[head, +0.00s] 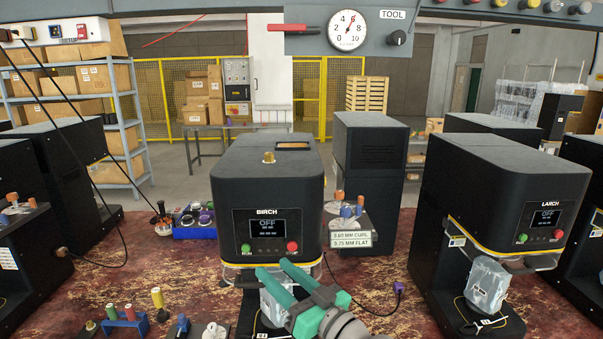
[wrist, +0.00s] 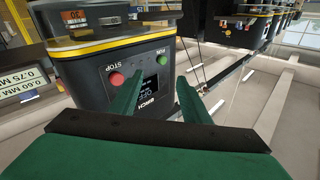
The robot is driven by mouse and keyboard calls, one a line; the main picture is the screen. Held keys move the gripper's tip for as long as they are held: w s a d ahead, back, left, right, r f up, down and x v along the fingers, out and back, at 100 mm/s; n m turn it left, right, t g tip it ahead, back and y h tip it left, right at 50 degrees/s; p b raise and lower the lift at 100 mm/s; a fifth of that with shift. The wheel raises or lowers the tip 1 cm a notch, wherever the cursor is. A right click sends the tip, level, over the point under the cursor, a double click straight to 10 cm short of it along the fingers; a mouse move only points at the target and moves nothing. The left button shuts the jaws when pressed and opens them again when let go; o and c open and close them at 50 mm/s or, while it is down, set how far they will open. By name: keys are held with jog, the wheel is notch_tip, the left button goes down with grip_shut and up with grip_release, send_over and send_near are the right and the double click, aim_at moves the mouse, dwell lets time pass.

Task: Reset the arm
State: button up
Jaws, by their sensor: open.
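My gripper (head: 272,272) is open, its two green fingers apart with nothing seen between them. In the head view it is in front of the lower part of the black BIRCH machine (head: 267,185). In the wrist view the fingers (wrist: 158,92) point at the BIRCH machine's front panel (wrist: 140,85), which shows upside down with a red STOP button, a green RUN button and a display reading OFF. I cannot tell whether the fingers touch the panel. My forearm and gripper hide part of the machine's base and a clear-wrapped item (head: 272,305) there.
The LARCH machine (head: 505,195), its display reading OFF, stands right with a wrapped item (head: 487,285) on its base. A tool stand (head: 347,225) is between the machines. A blue tray (head: 195,222) and colored-handled tools (head: 130,312) are left. A TOOL gauge panel (head: 360,28) hangs above.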

jog(key=s+f+m+t+h, duration=0.1)
jog(key=s+f+m+h, duration=0.35)
jog(key=f, duration=0.45)
jog(key=s+d+f+m+t+h, duration=0.1)
jog(key=s+f+m+t+h, duration=0.15)
jog(key=s+f, duration=0.45)
jog(key=s+f+m+t+h, duration=0.15)
jog(key=f+m+h, duration=0.25)
jog(key=f, duration=0.7)
jog(key=s+d+f+n+g+h, duration=0.1)
jog(key=s+d+f+n, duration=0.1)
jog(key=s, duration=1.3)
jog(key=s+d+f+n+g+h, duration=0.1)
jog(key=s+f+n+g, duration=0.1)
jog(key=s, duration=1.3)
jog(key=shift+s+d+f+n+g, duration=0.2)
jog(key=shift+d+f+n+g, duration=0.15)
jog(key=shift+f, duration=0.25)
